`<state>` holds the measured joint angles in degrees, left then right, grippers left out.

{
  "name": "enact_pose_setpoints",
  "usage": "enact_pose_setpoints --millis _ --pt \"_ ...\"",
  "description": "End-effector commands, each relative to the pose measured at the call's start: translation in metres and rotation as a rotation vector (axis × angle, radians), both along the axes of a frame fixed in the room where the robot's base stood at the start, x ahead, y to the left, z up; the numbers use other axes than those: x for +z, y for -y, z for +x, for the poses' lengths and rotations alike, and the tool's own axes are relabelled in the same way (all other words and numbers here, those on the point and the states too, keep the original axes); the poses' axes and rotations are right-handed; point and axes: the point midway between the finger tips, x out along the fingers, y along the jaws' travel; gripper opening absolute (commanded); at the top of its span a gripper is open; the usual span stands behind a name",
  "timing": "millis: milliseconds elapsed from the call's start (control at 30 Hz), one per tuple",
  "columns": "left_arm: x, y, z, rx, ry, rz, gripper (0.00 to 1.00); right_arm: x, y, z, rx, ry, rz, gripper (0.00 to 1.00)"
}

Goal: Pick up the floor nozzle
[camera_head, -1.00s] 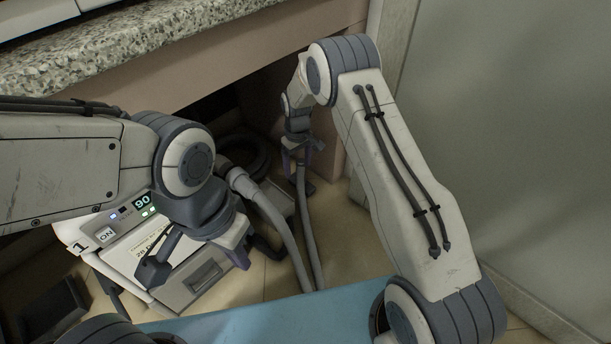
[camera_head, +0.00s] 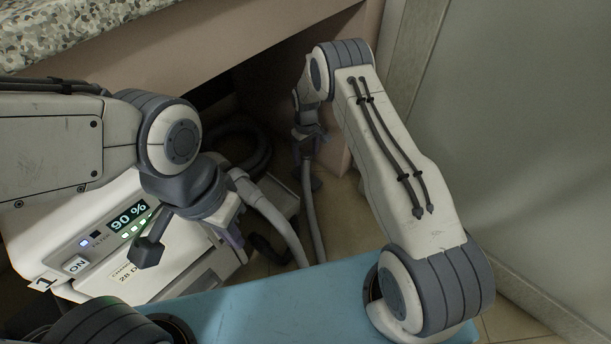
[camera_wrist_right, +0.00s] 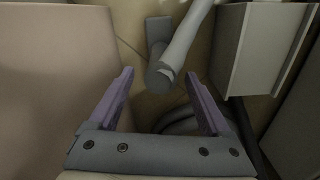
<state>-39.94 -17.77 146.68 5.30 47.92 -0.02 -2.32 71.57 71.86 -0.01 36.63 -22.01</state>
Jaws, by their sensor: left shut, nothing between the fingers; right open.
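The floor nozzle appears to be the dark grey block (camera_wrist_right: 157,30) at the top of the right wrist view, beside a pale grey tube (camera_wrist_right: 188,38). My right gripper is open and also shows in the head view (camera_head: 308,152), above the tube. My left gripper (camera_head: 228,236) is shut and empty, in front of the white machine (camera_head: 60,225).
The white machine has a lit display reading 90 %. A pinkish cabinet panel (camera_wrist_right: 50,80) stands close at left of my right gripper. A granite counter (camera_head: 75,30) overhangs at the back.

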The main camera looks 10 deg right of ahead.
Motion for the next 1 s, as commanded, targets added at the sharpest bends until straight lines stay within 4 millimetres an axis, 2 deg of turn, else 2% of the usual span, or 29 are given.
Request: enact_pose_setpoints --millis 33,167,433,733,933,967,1000 --pt "-0.007 0.0 0.0 0.0 0.0 0.0 0.0 -0.009 0.0 0.0 -0.001 0.0 0.0 0.82" --pt "-0.011 0.0 0.0 0.0 0.0 0.0 0.0 -0.016 0.0 0.0 0.0 0.0 0.0 0.82" --pt "-0.039 0.0 0.0 0.0 0.0 0.0 0.0 -0.057 -0.002 0.001 0.002 0.001 0.0 0.82" --pt "-0.039 0.0 0.0 0.0 0.0 0.0 0.0 -0.06 -0.003 0.001 0.003 0.002 0.0 0.82" --pt "-0.039 0.0 0.0 0.0 0.0 0.0 0.0 -0.06 -0.003 0.001 0.004 0.001 0.0 0.06" --pt "-0.039 0.0 0.0 0.0 0.0 0.0 0.0 -0.06 -0.003 0.001 0.004 0.001 0.0 0.0" --pt "-0.039 0.0 0.0 0.0 0.0 0.0 0.0 -0.06 -0.003 0.001 0.004 0.001 0.0 0.0"
